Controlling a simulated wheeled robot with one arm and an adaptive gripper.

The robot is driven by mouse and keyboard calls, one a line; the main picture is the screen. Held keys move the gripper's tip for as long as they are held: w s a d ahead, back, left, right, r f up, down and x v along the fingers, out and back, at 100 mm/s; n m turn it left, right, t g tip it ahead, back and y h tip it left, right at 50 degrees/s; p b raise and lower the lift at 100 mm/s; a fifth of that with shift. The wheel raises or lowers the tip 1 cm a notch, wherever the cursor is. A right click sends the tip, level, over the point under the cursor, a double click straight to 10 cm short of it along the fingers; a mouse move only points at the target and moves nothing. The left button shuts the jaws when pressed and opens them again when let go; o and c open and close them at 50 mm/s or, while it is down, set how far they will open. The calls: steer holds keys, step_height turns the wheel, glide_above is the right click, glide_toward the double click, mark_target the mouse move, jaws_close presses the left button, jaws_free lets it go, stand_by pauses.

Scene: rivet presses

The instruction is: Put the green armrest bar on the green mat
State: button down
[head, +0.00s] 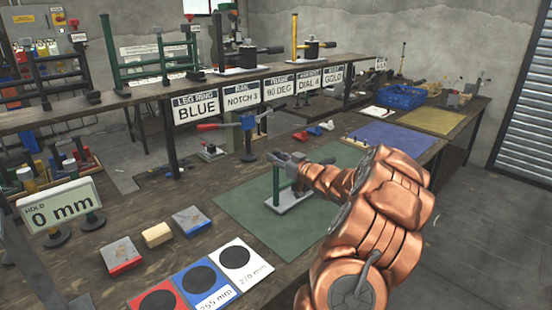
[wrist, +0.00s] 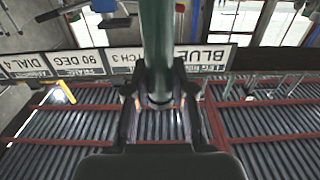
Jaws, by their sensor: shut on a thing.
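My gripper (head: 284,160) is over the green mat (head: 245,195), shut on a green bar. The green armrest bar (head: 276,186) looks upright in the head view, at the left side of a pale plate (head: 296,200) that lies on the mat. In the wrist view the bar (wrist: 157,45) runs down from the top edge to between the fingers (wrist: 160,105). My fingers and arm hide part of the bar and plate. I cannot tell whether the bar's lower end touches the plate or the mat.
A blue mat (head: 388,134) and a yellow mat (head: 432,120) lie farther along the bench. A blue press (head: 247,135) stands behind the gripper. Blocks (head: 157,234) and size cards (head: 205,285) lie at the front left. Signs (head: 193,108) hang from the rear shelf. The mat's left part is bare.

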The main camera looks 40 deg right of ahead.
steer(key=c, duration=1)
jaws_free()
steer(key=shift+f, duration=0.1)
steer(key=s+b, duration=0.1)
steer(key=s, duration=1.1)
steer(key=shift+a+b, duration=0.15)
steer(key=shift+b, duration=0.15)
